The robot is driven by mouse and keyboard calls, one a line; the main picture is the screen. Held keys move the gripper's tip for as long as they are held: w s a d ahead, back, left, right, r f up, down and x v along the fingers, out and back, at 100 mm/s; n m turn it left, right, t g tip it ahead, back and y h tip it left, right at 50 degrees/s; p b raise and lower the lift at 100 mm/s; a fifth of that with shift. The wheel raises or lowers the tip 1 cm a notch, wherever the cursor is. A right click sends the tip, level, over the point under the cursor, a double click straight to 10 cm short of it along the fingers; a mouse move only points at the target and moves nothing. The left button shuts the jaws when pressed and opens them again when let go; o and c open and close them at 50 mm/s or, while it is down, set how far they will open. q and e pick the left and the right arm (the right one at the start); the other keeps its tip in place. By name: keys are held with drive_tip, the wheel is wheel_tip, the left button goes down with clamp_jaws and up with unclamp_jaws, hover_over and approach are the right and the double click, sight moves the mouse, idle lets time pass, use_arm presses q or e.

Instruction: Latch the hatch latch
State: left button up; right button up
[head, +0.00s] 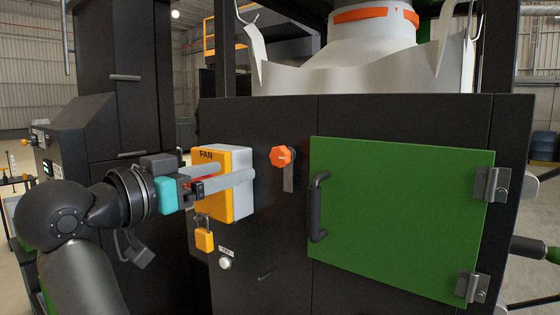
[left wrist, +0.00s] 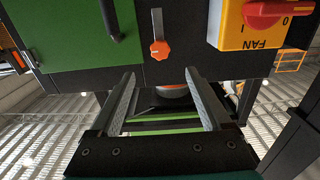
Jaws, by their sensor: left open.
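The hatch latch is a short grey lever (head: 288,178) with an orange knob (head: 281,157) at its upper end. It stands upright on the dark panel, just left of the closed-looking green hatch door (head: 405,220), and does not lie across the door's edge. In the left wrist view, which is upside down, the orange knob (left wrist: 159,50) sits beyond the fingertips, roughly between them. My left gripper (head: 236,171) is open and empty, left of the latch and apart from it; its fingers overlap the fan box in the head view. My right gripper is not in view.
A yellow FAN box (head: 239,200) with a red switch (left wrist: 272,12) juts out left of the latch. A yellow padlock (head: 204,240) hangs below it. The door's black handle (head: 315,210) sticks out right of the latch. Hinges (head: 491,184) are on the door's right.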

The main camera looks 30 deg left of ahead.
sight(278, 160)
use_arm(q)
drive_tip(key=w+p, duration=0.1)
drive_tip(key=w, duration=0.4)
drive_tip(key=w+d+p, duration=0.1)
drive_tip(key=w+p, duration=0.1)
drive_tip(key=w, duration=0.3)
drive_tip(key=w+p, duration=0.1)
drive_tip(key=w, duration=0.4)
drive_tip(key=shift+w+d+p, duration=0.1)
drive_tip(key=shift+d+p, duration=0.05)
drive_tip(key=shift+p, duration=0.2)
drive_tip(key=shift+f, duration=0.1)
clamp_jaws()
idle(0.3)
